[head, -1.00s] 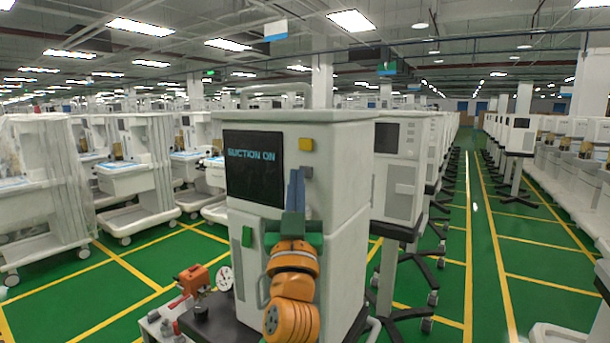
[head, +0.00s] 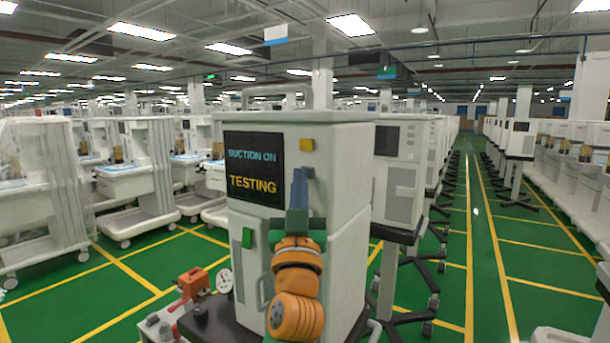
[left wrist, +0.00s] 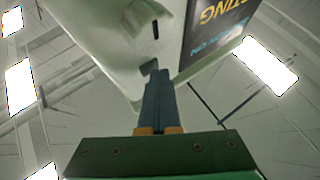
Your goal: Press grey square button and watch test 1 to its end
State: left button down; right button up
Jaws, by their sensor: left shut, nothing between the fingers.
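The white machine (head: 340,160) stands in front of me. Its dark screen (head: 254,167) reads "SUCTION ON" in blue and "TESTING" in yellow; part of the screen also shows in the left wrist view (left wrist: 215,30). The grey square button (head: 310,173) is on the front, right of the screen, partly hidden by my fingers. My left gripper (head: 299,172) is shut and empty, its tips at the button. In the left wrist view the fingertips (left wrist: 158,74) are close to a small grey piece; I cannot tell whether they touch it. My right gripper is out of view.
An orange device (head: 193,282) and a round gauge (head: 225,281) are at the lower left. More machines stand behind; a green aisle (head: 485,250) is open at right.

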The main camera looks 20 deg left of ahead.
pick_arm(q)
jog(key=shift+s, duration=0.1)
jog(key=shift+s+a+p, duration=0.15)
jog(key=shift+s+p, duration=0.15)
jog(key=shift+s, duration=0.4)
jog(key=s, duration=0.1)
jog(key=s+p, duration=0.1)
jog(key=s, duration=0.3)
jog(key=shift+a, duration=0.35)
jog(key=shift+f, duration=0.15)
dwell(0.5)
